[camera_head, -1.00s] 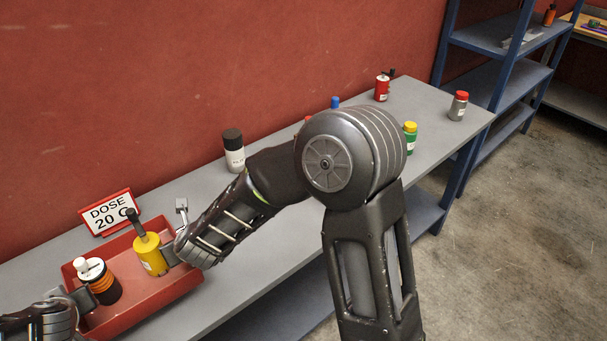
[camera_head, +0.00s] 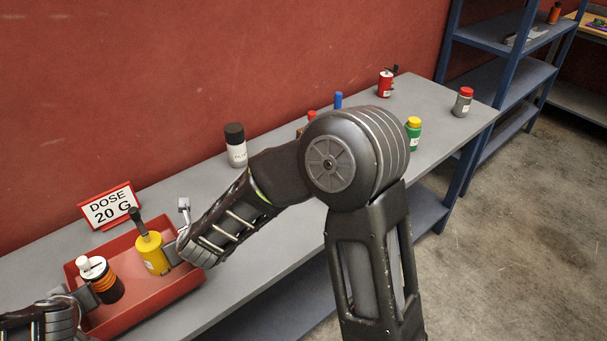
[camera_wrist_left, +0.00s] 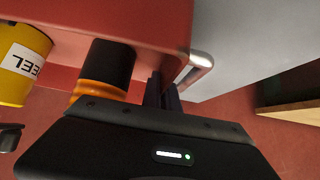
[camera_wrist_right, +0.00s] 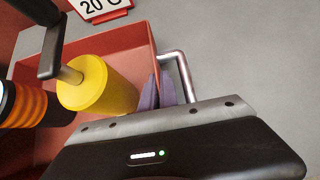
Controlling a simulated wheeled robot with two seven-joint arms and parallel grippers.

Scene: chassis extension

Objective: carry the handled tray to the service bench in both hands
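The red handled tray (camera_head: 160,297) is at the lower left, over the bench's near end. It carries a yellow container (camera_head: 151,252) labelled "EEL" and a black container with orange bands and a white top (camera_head: 104,282). My left gripper (camera_head: 82,298) is at its left end, beside a metal handle (camera_wrist_left: 205,62). My right gripper (camera_head: 172,254) is at its right end, beside the other handle (camera_wrist_right: 182,72). Both finger pairs look closed on the tray's ends; the exact contact is partly hidden. Whether the tray touches the bench is unclear.
A blue shelf rack (camera_head: 500,75) is at the back right. Concrete floor (camera_head: 510,240) is open at right.

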